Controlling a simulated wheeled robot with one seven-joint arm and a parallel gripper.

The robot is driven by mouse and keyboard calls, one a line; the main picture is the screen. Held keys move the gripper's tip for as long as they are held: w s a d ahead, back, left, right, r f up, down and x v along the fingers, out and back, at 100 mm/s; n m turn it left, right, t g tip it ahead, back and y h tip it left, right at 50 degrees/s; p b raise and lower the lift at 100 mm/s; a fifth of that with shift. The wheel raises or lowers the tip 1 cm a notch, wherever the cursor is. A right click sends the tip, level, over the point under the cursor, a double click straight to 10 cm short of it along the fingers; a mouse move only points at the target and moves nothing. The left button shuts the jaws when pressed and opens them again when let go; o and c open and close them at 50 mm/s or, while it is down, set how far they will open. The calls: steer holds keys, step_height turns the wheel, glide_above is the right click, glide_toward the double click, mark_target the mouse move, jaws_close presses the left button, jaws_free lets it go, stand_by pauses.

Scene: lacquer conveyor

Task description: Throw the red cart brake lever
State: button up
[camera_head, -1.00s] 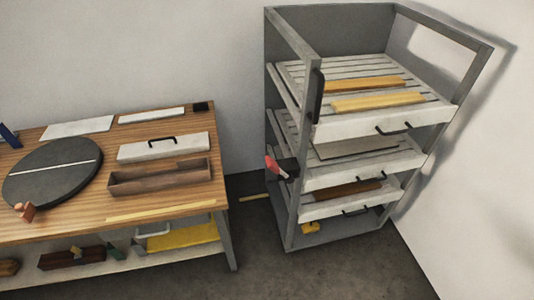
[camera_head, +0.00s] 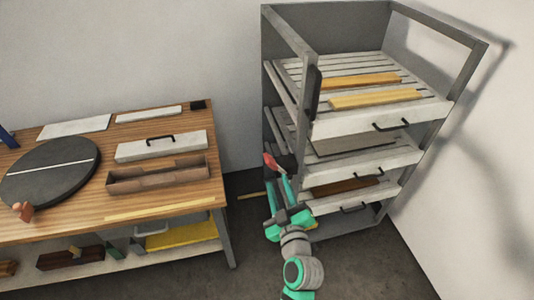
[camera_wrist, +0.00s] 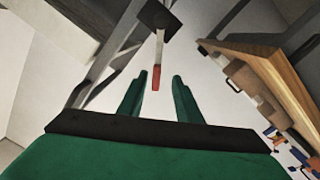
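The red brake lever (camera_head: 271,161) sticks out from a dark mount on the left side of the grey cart (camera_head: 292,60). In the wrist view the lever (camera_wrist: 156,77) hangs from its dark mount (camera_wrist: 157,18), its red tip between and just beyond my green fingertips. My gripper (camera_head: 281,182) is open and empty beside the cart's left front post, just below the lever. The wrist view shows both fingers (camera_wrist: 155,88) spread, with a gap on each side of the lever. I cannot tell the exact depth between them.
The cart holds slatted shelves with yellow bars (camera_head: 362,81) and black-handled drawers. A wooden workbench (camera_head: 190,197) stands to the left, with a dark round turntable (camera_head: 50,180), an open tray (camera_head: 160,180) and a white lid (camera_head: 160,149). A floor gap separates bench and cart.

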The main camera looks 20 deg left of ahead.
mark_target(267, 154)
steer(key=shift+w+a+r+n+y, duration=0.2)
steer(key=shift+w+a+r+n, duration=0.15)
steer(key=shift+r, duration=0.2)
steer(key=shift+w+a+r+n+y, duration=0.2)
steer(key=shift+w+a+r+n, duration=0.05)
steer(key=shift+w+a+r, duration=0.25)
steer(key=x, duration=1)
steer(key=shift+a, duration=0.15)
jaws_close()
